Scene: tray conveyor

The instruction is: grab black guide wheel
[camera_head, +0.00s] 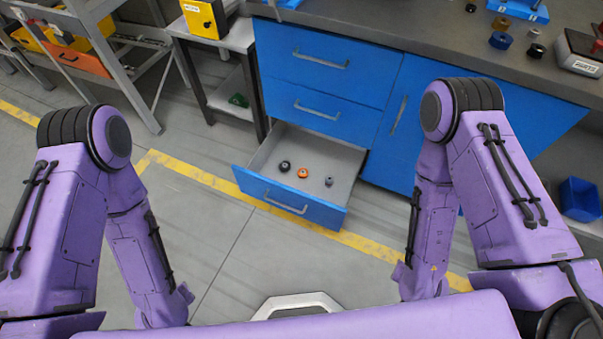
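A small round black wheel (285,166) lies in the left part of the open bottom drawer (290,200) of the blue cabinet. An orange wheel (303,173) lies beside it, and a smaller dark grey round piece (329,181) lies further right in the same drawer. Another small black round piece (536,50) stands on the countertop at the upper right. Both my purple arms are bent, with their forearms hanging down at the left and right, well short of the drawer. Neither of my grippers shows.
The grey countertop (430,42) holds a blue-topped roller (501,40), a brown one (502,23) and a scale (580,52). A blue bin (580,199) stands on the floor at right. Metal racks stand at left. The floor in front of the drawer, with its yellow line, is clear.

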